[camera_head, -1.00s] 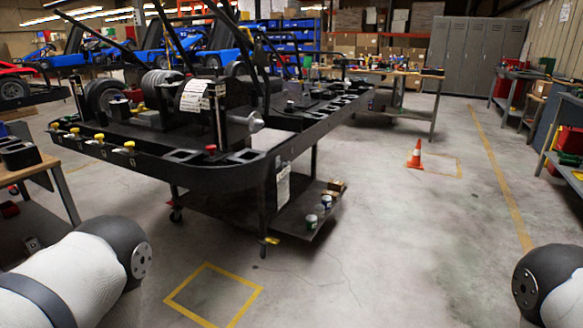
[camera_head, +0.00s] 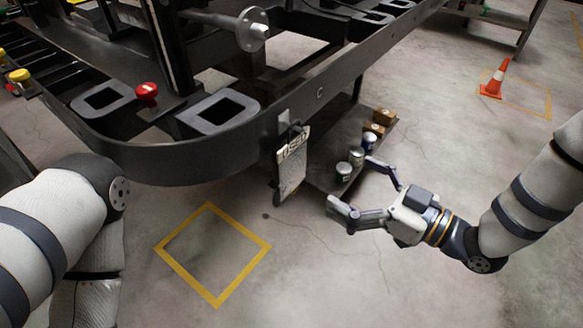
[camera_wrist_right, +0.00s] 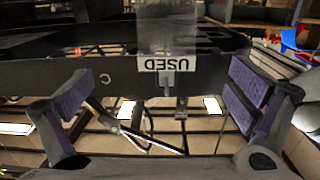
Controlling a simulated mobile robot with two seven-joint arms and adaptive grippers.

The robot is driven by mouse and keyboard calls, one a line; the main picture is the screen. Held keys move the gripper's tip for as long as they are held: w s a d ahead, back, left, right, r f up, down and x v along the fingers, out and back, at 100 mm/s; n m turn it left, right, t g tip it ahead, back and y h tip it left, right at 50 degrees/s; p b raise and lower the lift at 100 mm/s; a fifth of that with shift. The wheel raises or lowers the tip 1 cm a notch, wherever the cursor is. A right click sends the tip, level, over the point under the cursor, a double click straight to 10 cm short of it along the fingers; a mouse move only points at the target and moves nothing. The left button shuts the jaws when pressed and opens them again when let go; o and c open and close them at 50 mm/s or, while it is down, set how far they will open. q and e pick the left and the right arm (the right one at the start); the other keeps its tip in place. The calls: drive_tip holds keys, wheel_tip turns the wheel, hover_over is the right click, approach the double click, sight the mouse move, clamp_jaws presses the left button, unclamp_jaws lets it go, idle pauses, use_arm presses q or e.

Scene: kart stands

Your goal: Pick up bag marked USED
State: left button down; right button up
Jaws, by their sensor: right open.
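The bag marked USED (camera_head: 291,165) hangs from the side of the dark kart stand frame, pale and clear with a white label at its top. In the right wrist view the bag (camera_wrist_right: 167,35) shows upside down, its label reading USED, between and beyond the fingers. My right gripper (camera_head: 366,183) is open and empty, just to the right of the bag and apart from it; its fingers point toward the bag. In the right wrist view the open gripper (camera_wrist_right: 160,100) shows a finger on each side. My left arm is at the left edge; its gripper is out of view.
The kart stand (camera_head: 225,150) fills the upper left, with a red knob (camera_head: 147,92) on top. Small cans (camera_head: 344,170) and brown boxes (camera_head: 379,121) sit on its lower shelf near my right gripper. An orange cone (camera_head: 496,80) stands on the floor at right.

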sight(295, 149)
drive_tip(key=shift+n+y, duration=0.3)
drive_tip(key=x, duration=0.4)
drive_tip(key=r+x, duration=0.1)
drive_tip(key=x, duration=0.3)
drive_tip(key=r+x, duration=0.1)
drive_tip(key=x, duration=0.3)
drive_tip(key=shift+s+a, duration=0.25)
drive_tip(key=shift+a, duration=0.05)
drive_tip(key=c, duration=0.9)
